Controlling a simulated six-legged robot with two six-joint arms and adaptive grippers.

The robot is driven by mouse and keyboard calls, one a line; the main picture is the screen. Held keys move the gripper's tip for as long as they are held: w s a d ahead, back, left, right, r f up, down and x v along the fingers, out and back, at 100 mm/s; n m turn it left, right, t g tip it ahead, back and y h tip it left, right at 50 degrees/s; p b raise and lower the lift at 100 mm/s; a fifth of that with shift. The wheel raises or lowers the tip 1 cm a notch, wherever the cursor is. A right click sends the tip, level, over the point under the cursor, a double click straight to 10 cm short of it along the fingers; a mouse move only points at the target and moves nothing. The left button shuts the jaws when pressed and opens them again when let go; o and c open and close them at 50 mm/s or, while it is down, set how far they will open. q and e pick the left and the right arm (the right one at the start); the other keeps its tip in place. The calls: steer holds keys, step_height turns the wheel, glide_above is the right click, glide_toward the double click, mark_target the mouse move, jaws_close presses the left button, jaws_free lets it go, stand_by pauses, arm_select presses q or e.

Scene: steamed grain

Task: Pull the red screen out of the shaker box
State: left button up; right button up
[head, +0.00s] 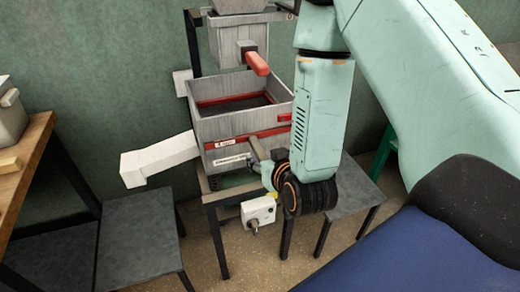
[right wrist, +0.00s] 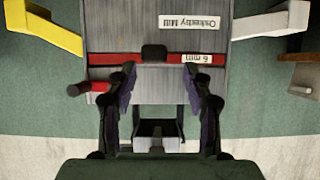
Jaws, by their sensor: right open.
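The grey shaker box (head: 212,128) stands on a metal frame, open at the top. The red screen (head: 275,132) shows as a red strip across its front wall. In the right wrist view, upside down, the red screen (right wrist: 120,59) carries a "6 mm" label and a dark block at its middle. My right gripper (head: 259,160) is at the box front, just below the strip. In the right wrist view my right gripper (right wrist: 160,75) is open, its fingers spread either side of the block. I cannot tell whether they touch. My left gripper is out of view.
A hopper (head: 238,42) with a red handle (head: 257,62) is above the box. A white spout (head: 155,160) juts left; a yellow spout (right wrist: 45,25) shows in the wrist view. A small control box (head: 259,211) hangs below. Grey low tables (head: 140,240) and a wooden table (head: 25,150) stand left.

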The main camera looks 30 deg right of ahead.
mark_target(256, 143)
steer(key=shift+w+d+r+t, duration=0.15)
steer(key=shift+d+r+t, duration=0.15)
steer(key=shift+d+r, duration=0.2)
steer(key=shift+w+d+r, duration=0.1)
steer(key=shift+w+d, duration=0.05)
steer(key=shift+w, duration=0.3)
steer(key=b+x, duration=0.1)
steer(key=x, duration=0.4)
steer(key=shift+w+d, duration=0.1)
steer(key=shift+w, duration=0.2)
steer(key=shift+x, duration=0.85)
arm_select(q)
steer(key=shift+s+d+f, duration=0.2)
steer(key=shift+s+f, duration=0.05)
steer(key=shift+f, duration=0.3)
arm_select(e)
steer(key=shift+s, duration=0.1)
